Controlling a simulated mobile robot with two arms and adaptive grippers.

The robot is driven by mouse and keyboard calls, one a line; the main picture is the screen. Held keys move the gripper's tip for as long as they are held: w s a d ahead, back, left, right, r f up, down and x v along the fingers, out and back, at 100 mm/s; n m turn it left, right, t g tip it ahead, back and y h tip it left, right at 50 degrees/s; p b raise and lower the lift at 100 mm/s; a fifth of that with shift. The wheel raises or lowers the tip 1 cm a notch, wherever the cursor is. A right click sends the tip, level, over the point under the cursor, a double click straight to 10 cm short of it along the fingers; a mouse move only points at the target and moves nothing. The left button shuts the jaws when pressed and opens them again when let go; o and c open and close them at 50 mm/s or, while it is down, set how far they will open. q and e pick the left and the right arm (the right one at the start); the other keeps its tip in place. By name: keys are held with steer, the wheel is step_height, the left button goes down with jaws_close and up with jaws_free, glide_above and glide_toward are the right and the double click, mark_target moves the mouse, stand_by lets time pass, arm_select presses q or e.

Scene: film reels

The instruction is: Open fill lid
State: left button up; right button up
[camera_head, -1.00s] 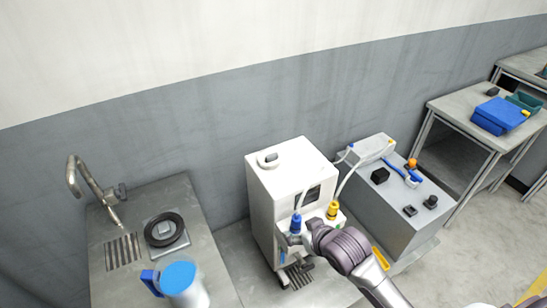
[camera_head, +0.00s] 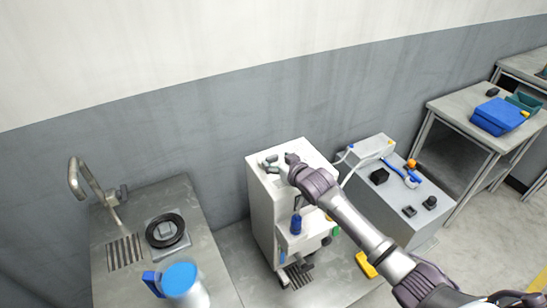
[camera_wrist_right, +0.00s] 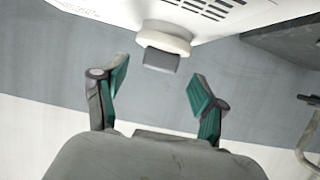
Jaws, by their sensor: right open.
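A white machine (camera_head: 268,215) stands on the middle bench. Its fill lid, a round white disc with a grey block-shaped knob (camera_wrist_right: 161,59), is on its top; in the head view my right gripper (camera_head: 271,164) largely covers it. In the right wrist view the lid (camera_wrist_right: 165,40) sits ahead of the right gripper (camera_wrist_right: 155,92). Its two green-padded fingers are spread apart, with the knob beyond the tips and between them across the picture. Nothing is held. My left gripper is not in view.
A grey box unit (camera_head: 400,205) with hoses and small parts stands to the right. A sink bench (camera_head: 205,245) with a tap and a blue-lidded jug (camera_head: 182,280) is left. A yellow object (camera_head: 366,264) lies on the bench.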

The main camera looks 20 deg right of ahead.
mark_target(273, 158)
steer(key=shift+x, duration=1.6)
jaws_close()
